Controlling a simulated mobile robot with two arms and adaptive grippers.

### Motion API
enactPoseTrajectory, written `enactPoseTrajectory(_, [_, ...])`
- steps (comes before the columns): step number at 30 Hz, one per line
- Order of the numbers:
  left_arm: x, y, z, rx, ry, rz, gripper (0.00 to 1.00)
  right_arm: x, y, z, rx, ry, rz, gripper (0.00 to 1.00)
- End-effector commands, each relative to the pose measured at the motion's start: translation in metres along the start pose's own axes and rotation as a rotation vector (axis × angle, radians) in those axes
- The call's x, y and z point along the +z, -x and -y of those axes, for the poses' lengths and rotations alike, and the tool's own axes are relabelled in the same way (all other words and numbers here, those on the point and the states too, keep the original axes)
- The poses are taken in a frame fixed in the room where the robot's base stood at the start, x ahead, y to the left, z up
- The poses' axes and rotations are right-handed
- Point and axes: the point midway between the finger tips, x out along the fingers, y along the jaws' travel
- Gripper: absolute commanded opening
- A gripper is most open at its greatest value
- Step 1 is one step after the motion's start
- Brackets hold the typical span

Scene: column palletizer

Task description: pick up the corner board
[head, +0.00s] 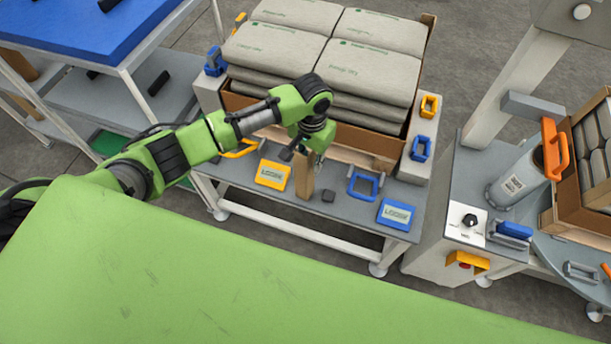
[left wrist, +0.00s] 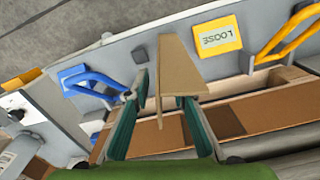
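The corner board is a brown, angled cardboard strip (head: 304,182) standing upright on the grey shelf in front of the box of sacks. In the left wrist view the corner board (left wrist: 182,72) shows between the fingers, its lower part closer to the right finger. My left gripper (head: 303,152) is over the upper part of the board, pointing down. In the left wrist view the left gripper (left wrist: 163,92) is open, with a visible gap between its left finger and the board. Contact at the right finger cannot be told. My right gripper is not in view.
A cardboard box (head: 375,142) of stacked grey sacks (head: 365,70) stands just behind. On the shelf are a yellow sign (head: 272,175), a blue frame (head: 365,186), a small dark block (head: 328,196) and a blue-edged display (head: 396,214). A control station (head: 480,222) stands at right.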

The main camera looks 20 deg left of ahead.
Motion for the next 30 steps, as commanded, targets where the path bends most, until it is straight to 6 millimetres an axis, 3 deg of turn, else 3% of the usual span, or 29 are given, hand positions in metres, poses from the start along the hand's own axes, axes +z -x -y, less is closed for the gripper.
enactPoseTrajectory(4, [-0.0009, -0.0142, -0.0006, 0.0, -0.001, -0.002, 0.22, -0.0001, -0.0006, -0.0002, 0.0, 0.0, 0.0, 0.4])
enactPoseTrajectory(11, [-0.0009, -0.016, -0.0006, 0.0, -0.001, -0.002, 0.22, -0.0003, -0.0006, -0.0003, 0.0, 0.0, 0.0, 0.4])
enactPoseTrajectory(14, [-0.0009, -0.0159, -0.0007, 0.0, -0.001, -0.002, 0.01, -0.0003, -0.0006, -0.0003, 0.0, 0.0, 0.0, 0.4])
enactPoseTrajectory(15, [-0.0009, -0.0159, -0.0007, 0.0, -0.001, -0.002, 0.0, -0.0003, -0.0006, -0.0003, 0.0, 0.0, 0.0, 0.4])
enactPoseTrajectory(30, [-0.0017, -0.0092, -0.001, 0.001, -0.001, -0.004, 0.0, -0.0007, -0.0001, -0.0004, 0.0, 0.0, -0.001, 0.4])
